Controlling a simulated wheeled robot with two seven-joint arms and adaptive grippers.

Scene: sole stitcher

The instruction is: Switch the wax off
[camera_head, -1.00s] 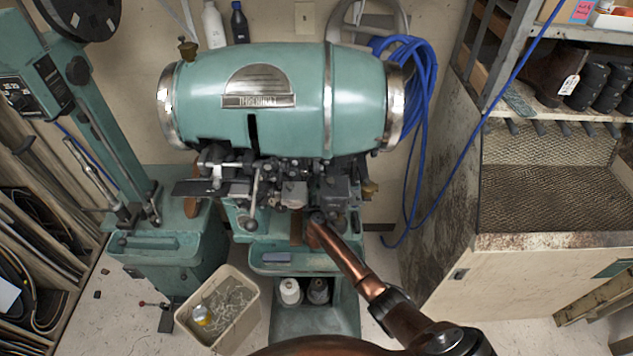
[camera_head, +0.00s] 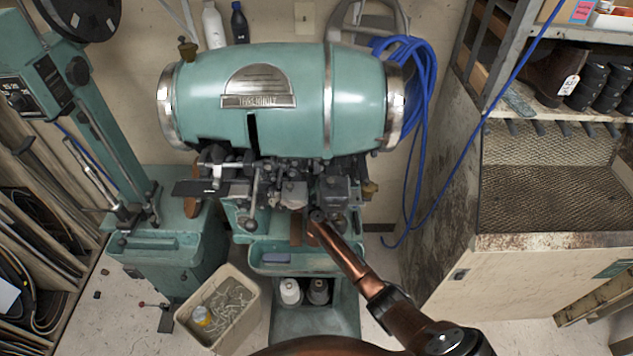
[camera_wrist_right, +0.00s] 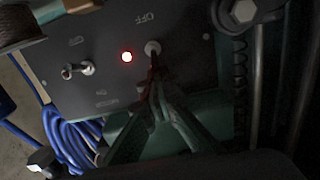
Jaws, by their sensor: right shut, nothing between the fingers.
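In the right wrist view, a dark switch panel (camera_wrist_right: 105,40) carries a word reading OFF, upside down, above a round toggle switch (camera_wrist_right: 152,48). A red light (camera_wrist_right: 126,57) glows beside that toggle. My right gripper (camera_wrist_right: 155,72) is shut and empty. Its dark fingertips lie over or against the lower side of the toggle; whether they touch it I cannot tell. In the head view the green stitcher (camera_head: 280,100) stands in the middle. Neither gripper shows there, and the switch panel is hidden from that view.
A second metal toggle (camera_wrist_right: 78,69) sits left on the panel. Blue cable (camera_wrist_right: 75,140) lies beyond it. A bin (camera_head: 222,305) and a rusty cabinet (camera_head: 470,270) flank the machine.

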